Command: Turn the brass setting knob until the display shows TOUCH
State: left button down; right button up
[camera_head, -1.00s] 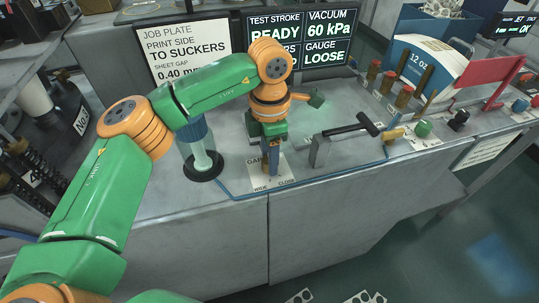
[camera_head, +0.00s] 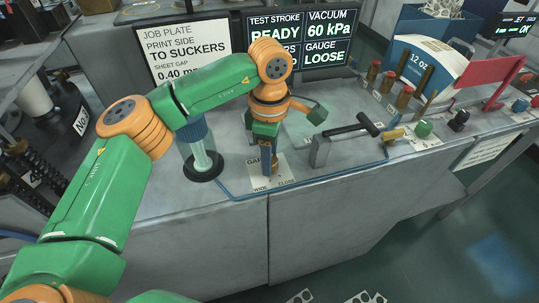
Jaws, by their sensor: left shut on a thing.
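My left gripper (camera_head: 268,165) points down and is shut on the brass setting knob, which is mostly hidden by the fingers. The knob stands on a small white plate (camera_head: 287,178) lettered GAP, WIDE and CLOSE, on the grey bench top. The display (camera_head: 327,50) behind it reads GAUGE LOOSE in its lower right field, with VACUUM 60 kPa above and READY at left. My right gripper is not in view.
A grey lever with a black handle (camera_head: 352,130) stands close to the right of the knob. A glass cylinder on a black base (camera_head: 203,166) is close to the left. A blue hose (camera_head: 330,182) runs along the front. Several brass-topped posts (camera_head: 404,97) stand further right.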

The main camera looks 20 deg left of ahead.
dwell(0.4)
pick_arm(q)
jog(key=shift+c, duration=2.1)
grip_release()
jog(key=shift+r, duration=0.1)
notch_tip(320, 180, up, 7)
jog(key=shift+d+r+b, duration=0.1)
jog(key=shift+b, duration=0.25)
